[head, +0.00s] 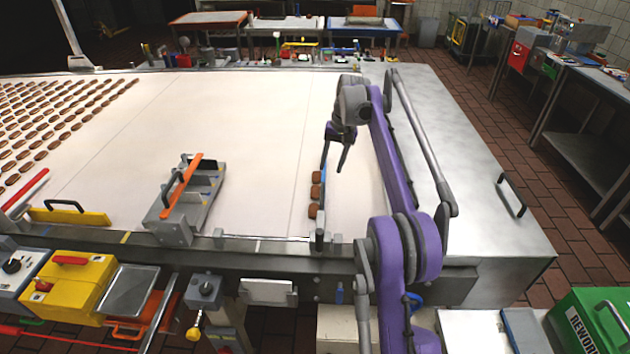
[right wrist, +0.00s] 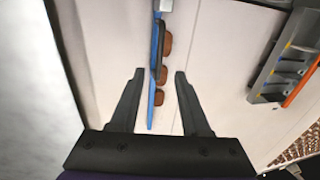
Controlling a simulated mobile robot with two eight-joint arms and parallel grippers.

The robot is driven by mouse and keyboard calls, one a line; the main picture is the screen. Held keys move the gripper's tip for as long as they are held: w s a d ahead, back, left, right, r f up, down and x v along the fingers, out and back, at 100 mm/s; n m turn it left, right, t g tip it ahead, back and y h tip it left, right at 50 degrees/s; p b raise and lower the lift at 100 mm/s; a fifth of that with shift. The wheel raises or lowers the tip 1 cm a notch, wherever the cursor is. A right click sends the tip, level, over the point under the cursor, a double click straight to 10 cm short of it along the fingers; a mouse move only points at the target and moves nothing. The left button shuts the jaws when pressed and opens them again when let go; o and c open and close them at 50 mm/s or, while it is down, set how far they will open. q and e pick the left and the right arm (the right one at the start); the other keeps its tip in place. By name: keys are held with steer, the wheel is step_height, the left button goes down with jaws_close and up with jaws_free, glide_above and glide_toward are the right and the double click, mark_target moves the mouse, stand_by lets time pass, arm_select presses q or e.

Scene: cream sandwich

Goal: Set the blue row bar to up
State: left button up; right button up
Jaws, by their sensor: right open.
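The blue row bar (head: 322,192) is long and thin. It runs across the right part of the white belt, from the small post (head: 320,236) at the near edge. Three brown biscuits (head: 315,191) lie along its left side in the head view. In the right wrist view the bar (right wrist: 151,100) runs away from me, with the biscuits (right wrist: 162,75) beside it. My right gripper (head: 333,164) is open and empty above the far part of the bar. In the wrist view, bar and biscuits show between its fingers (right wrist: 160,72). I cannot tell the height gap. My left gripper is out of view.
A grey rack with an orange bar (head: 182,186) stands left on the belt. Rows of biscuits (head: 50,115) cover the far left. A red bar (head: 25,188) lies at the left edge. The belt between rack and blue bar is clear. A steel surface (head: 460,160) lies right.

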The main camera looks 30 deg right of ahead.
mark_target(323, 194)
steer(key=f, duration=0.3)
steer(key=w+f+b, duration=0.1)
steer(key=f, duration=0.2)
steer(key=a+f, duration=0.1)
steer(key=f, duration=0.2)
steer(key=shift+w+f+b, duration=0.25)
steer(key=shift+f+b, duration=0.1)
steer(key=shift+b, duration=0.05)
steer(key=shift+w+a+f, duration=0.1)
steer(key=shift+a+f, duration=0.1)
steer(key=shift+f, duration=0.35)
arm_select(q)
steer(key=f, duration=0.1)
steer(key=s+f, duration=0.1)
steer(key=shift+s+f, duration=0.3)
arm_select(e)
jaws_close()
